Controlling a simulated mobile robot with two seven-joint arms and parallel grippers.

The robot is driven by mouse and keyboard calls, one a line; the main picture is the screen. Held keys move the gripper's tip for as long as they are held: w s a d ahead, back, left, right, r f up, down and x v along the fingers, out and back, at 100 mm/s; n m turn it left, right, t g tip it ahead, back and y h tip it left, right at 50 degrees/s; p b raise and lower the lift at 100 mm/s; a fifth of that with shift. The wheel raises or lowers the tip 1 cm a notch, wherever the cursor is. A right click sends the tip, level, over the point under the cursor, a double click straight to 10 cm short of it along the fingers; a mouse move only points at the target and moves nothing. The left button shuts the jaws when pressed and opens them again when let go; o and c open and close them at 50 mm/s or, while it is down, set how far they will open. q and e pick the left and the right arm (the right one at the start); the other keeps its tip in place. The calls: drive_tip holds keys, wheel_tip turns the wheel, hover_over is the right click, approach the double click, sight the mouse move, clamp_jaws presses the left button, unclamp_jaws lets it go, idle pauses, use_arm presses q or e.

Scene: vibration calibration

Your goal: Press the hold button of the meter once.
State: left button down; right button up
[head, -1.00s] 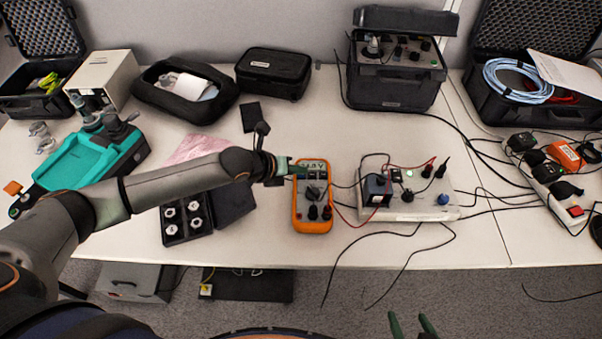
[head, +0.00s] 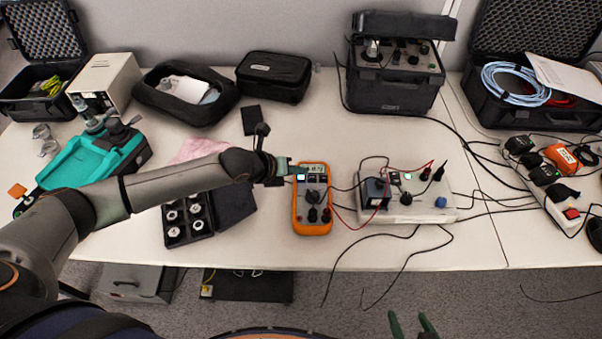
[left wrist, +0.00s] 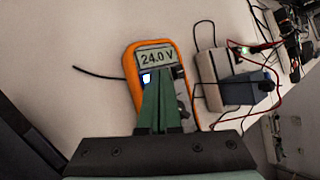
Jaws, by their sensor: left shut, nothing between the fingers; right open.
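The orange meter (head: 297,215) lies on the table in the middle of the head view. In the left wrist view the meter (left wrist: 131,68) shows "24.0 V" on its display (left wrist: 155,57). A small bright white-blue button (left wrist: 146,78) shows just below the display; in the head view it is a bright spot (head: 301,177). Its label is not readable. My left gripper (head: 296,169) is shut and empty, its fingertips over the meter's upper part beside this button. I cannot tell whether they touch. My right gripper (head: 412,324) is open and empty at the bottom edge, off the table.
A white supply box (head: 420,211) with red and black leads stands right of the meter. A black tray of metal pieces (head: 184,238) lies to its left. Loose black cables cross the table's front edge. Clear tabletop (head: 300,130) lies behind the meter.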

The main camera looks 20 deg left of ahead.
use_arm(q)
drive_tip(key=shift+r, duration=0.1)
wheel_tip(320, 180, up, 5)
drive_tip(key=p, duration=0.4)
drive_tip(key=shift+p, duration=0.35)
idle(0.5)
